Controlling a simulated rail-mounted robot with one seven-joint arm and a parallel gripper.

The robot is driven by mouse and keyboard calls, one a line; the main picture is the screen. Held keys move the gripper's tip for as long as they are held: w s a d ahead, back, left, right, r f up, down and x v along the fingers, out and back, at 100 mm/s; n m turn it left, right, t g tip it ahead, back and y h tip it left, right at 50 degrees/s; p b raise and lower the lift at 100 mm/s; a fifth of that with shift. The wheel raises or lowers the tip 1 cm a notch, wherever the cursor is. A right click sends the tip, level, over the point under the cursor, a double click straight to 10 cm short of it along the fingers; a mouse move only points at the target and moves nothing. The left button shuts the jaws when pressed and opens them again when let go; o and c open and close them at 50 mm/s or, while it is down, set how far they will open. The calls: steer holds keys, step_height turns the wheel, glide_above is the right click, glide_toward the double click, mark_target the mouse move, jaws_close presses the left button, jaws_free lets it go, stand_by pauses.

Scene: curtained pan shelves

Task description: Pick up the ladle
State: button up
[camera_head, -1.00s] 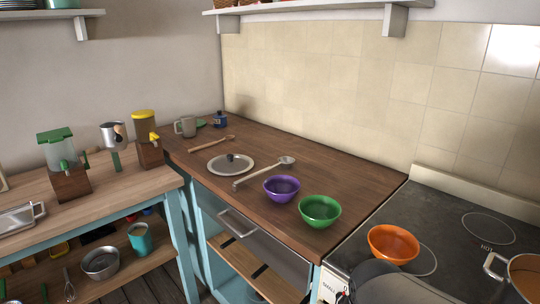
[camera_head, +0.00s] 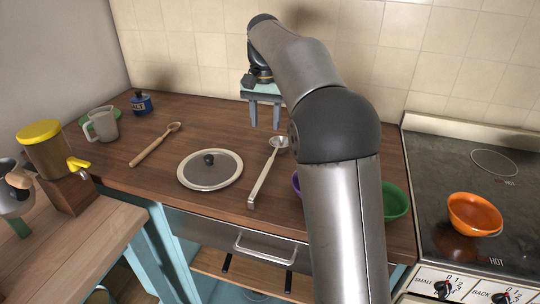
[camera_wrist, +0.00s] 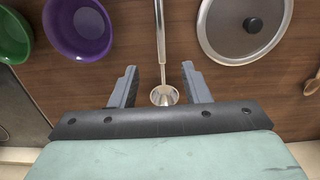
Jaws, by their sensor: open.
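The metal ladle (camera_head: 265,177) lies on the wooden countertop, its bowl toward the wall and its handle toward the front edge. My gripper (camera_head: 264,127) is open and empty above the counter, near the bowl end. In the wrist view the ladle (camera_wrist: 161,50) runs down between the two spread fingers of my gripper (camera_wrist: 160,77). Its bowl (camera_wrist: 164,95) shows between the fingers, close to the palm. The fingers stand apart from it on both sides.
A pan lid (camera_head: 210,170) lies left of the ladle, with a wooden spoon (camera_head: 155,146) beyond it. A purple bowl (camera_wrist: 78,28) and a green bowl (camera_head: 396,201) stand right of it in the head view. An orange bowl (camera_head: 474,214) sits on the stove.

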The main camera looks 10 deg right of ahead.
glide_above(267, 167)
step_height(267, 167, down, 12)
steer(key=shift+a+r, duration=0.1)
steer(key=shift+a, duration=0.05)
steer(key=shift+f, duration=2.6)
jaws_close()
